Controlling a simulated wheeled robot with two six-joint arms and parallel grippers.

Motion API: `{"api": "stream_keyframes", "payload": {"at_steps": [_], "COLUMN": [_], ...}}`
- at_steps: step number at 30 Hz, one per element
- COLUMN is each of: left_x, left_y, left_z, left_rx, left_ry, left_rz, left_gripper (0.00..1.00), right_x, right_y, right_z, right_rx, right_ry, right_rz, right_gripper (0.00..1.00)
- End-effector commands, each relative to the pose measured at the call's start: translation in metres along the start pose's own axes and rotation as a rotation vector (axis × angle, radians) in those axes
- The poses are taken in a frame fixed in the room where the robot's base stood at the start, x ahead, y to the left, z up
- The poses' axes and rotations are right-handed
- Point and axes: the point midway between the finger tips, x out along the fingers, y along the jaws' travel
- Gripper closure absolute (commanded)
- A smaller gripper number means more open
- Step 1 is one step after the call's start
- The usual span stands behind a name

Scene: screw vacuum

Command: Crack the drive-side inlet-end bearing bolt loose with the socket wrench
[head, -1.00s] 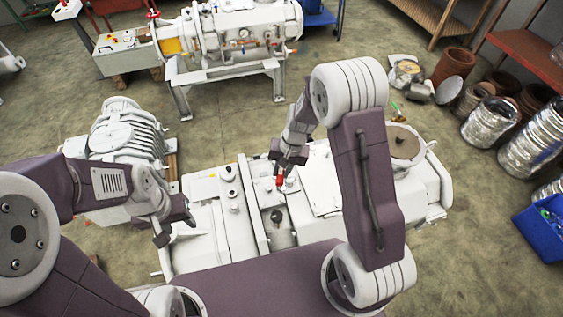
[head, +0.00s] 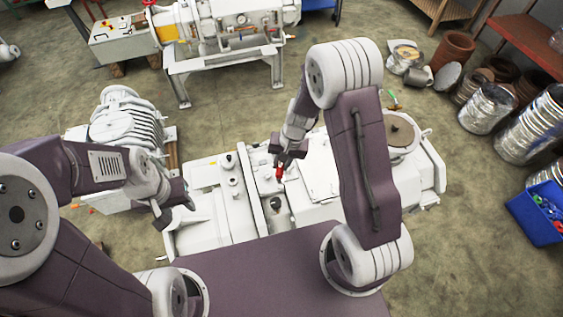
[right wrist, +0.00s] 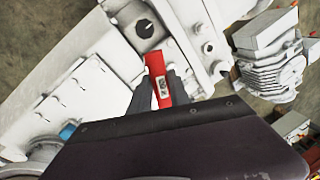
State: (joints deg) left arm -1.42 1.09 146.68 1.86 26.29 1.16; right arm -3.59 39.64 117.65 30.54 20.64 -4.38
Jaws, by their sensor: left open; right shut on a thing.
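The white screw vacuum machine (head: 215,222) lies in front of me, with several fittings on its top. My right gripper (head: 284,160) is shut on a red-handled tool, the socket wrench (head: 280,172), over the middle of the machine. The wrench's socket end and the bearing bolt cannot be made out. My left gripper (head: 176,208) is open and empty above the machine's left end.
A ribbed white motor unit (head: 125,125) stands at the left. Another white machine on a stand (head: 225,45) is behind. Metal drums (head: 487,115) and a blue bin (head: 535,212) are at the right. Open floor lies between the machines.

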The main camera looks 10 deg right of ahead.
Motion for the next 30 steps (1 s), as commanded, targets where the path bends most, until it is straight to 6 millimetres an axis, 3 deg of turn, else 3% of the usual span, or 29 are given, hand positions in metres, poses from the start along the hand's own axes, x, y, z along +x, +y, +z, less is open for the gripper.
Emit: {"api": "stream_keyframes", "payload": {"at_steps": [3, 11, 30], "left_x": [0.017, 0.039, 0.042], "left_y": [0.0, -0.001, -0.001], "left_z": [0.002, 0.004, 0.004], "left_rx": [0.0, 0.0, 0.0], "left_ry": [0.0, 0.0, 0.0], "left_rz": [0.0, 0.0, 0.0], "left_gripper": [0.54, 0.54, 0.54], "right_x": [0.017, 0.038, 0.04], "right_y": [0.003, 0.008, 0.008], "right_z": [0.0, 0.0, 0.0], "right_rx": [0.0, 0.0, 0.0], "right_ry": [0.0, 0.001, 0.001], "right_rz": [0.0, 0.0, 0.0], "right_gripper": [1.0, 1.0, 1.0]}}
